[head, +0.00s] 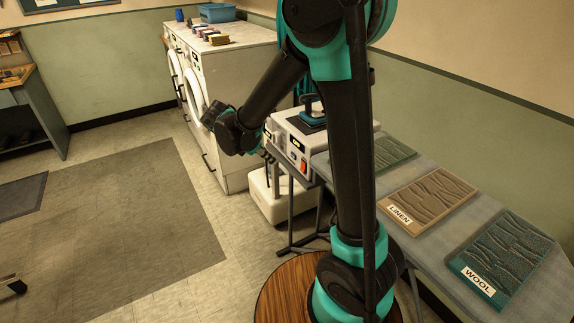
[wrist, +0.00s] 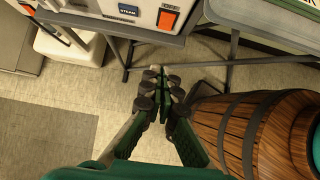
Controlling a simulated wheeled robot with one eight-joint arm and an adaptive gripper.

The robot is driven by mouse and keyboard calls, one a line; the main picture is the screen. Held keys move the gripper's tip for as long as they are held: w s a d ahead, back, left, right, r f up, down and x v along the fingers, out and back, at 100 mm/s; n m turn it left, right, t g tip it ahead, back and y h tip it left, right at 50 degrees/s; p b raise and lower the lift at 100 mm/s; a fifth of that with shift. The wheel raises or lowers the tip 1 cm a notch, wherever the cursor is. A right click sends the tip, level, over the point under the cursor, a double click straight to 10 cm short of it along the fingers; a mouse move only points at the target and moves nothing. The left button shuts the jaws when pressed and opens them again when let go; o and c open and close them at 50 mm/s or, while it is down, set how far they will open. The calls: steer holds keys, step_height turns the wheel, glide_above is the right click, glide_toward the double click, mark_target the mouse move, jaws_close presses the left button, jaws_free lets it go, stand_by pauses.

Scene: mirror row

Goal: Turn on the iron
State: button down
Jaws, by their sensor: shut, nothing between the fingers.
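The iron (head: 313,115), dark with a teal body, rests on top of a white ironing station (head: 284,133) at the end of the ironing board. The station's front has an orange-red switch (head: 303,165). I cannot tell the switch's position. My gripper (wrist: 155,78) is shut and empty, with its fingertips below the switch in the wrist picture and apart from it. In the head view my arm reaches in front of the station, and the fingertips are hard to make out.
The ironing board (head: 428,168) carries a green pad, a LINEN pad (head: 430,200) and a WOOL pad (head: 500,262). Metal board legs (wrist: 125,62) stand below the station. White washers (head: 222,75) stand behind. The floor at left is open, with a grey mat (head: 110,225).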

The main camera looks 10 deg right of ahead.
mark_target(302, 169)
steer(key=d+r+x, duration=0.1)
steer(key=d+x, duration=0.1)
steer(key=x, duration=1)
steer(key=shift+w+r, duration=0.2)
steer(key=shift+w, duration=0.25)
steer(key=shift+d, duration=0.2)
steer(key=shift+w+d+f, duration=0.1)
steer(key=shift+d+f, duration=0.05)
steer(key=shift+d, duration=0.1)
steer(key=shift+r, duration=0.85)
